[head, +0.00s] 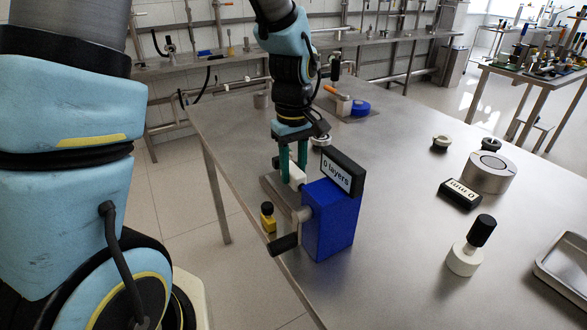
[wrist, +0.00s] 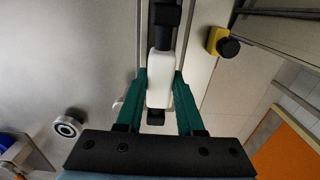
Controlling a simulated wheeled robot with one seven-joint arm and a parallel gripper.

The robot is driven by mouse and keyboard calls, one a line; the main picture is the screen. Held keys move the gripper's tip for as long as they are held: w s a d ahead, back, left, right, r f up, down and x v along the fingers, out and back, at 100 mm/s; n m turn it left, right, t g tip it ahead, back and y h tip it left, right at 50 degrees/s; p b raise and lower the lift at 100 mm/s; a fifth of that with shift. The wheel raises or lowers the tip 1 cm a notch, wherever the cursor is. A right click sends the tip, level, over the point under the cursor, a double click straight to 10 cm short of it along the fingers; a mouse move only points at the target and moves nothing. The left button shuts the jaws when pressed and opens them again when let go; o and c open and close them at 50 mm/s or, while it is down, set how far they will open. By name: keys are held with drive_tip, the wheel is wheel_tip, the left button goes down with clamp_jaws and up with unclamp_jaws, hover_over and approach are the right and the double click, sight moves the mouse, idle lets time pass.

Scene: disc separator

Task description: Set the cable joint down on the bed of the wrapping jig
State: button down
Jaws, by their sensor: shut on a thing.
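The cable joint is a white block with black ends; it shows in the wrist view (wrist: 159,82) and partly in the head view (head: 297,174). My gripper (head: 293,158) has teal fingers, one on each side of the white block, and is shut on it. The wrapping jig (head: 330,222) is a blue box with a "0 layers" display, a black-handled crank and a low metal bed (head: 273,187) at its left. The joint is over the bed, roughly in line with it. Whether it touches the bed is hidden.
A yellow block with a black knob (head: 267,217) stands beside the jig at the table edge. A round metal gauge (head: 489,172), a "0 mm" display (head: 460,194), a black-topped white cylinder (head: 470,247) and a tray (head: 566,262) occupy the right side.

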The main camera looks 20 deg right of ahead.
sight(296, 185)
drive_tip(key=shift+f, duration=0.1)
idle(0.5)
drive_tip(key=shift+f+b, duration=1.05)
drive_tip(key=shift+f, duration=0.4)
drive_tip(key=shift+s, duration=0.1)
drive_tip(key=shift+s+f+p, duration=0.25)
drive_tip(key=shift+s+p, duration=0.05)
drive_tip(key=shift+s, duration=0.25)
idle(0.4)
drive_tip(key=shift+c, duration=2.3)
unclamp_jaws()
drive_tip(key=shift+d+r, duration=0.1)
drive_tip(key=shift+w+r, duration=0.1)
drive_tip(key=shift+r, duration=0.25)
drive_tip(key=r, duration=0.7)
drive_tip(key=w+r+b, duration=0.1)
drive_tip(key=r, duration=0.2)
drive_tip(key=shift+w+a+r, duration=0.1)
drive_tip(key=shift+a+r, duration=0.1)
drive_tip(key=shift+r, duration=0.15)
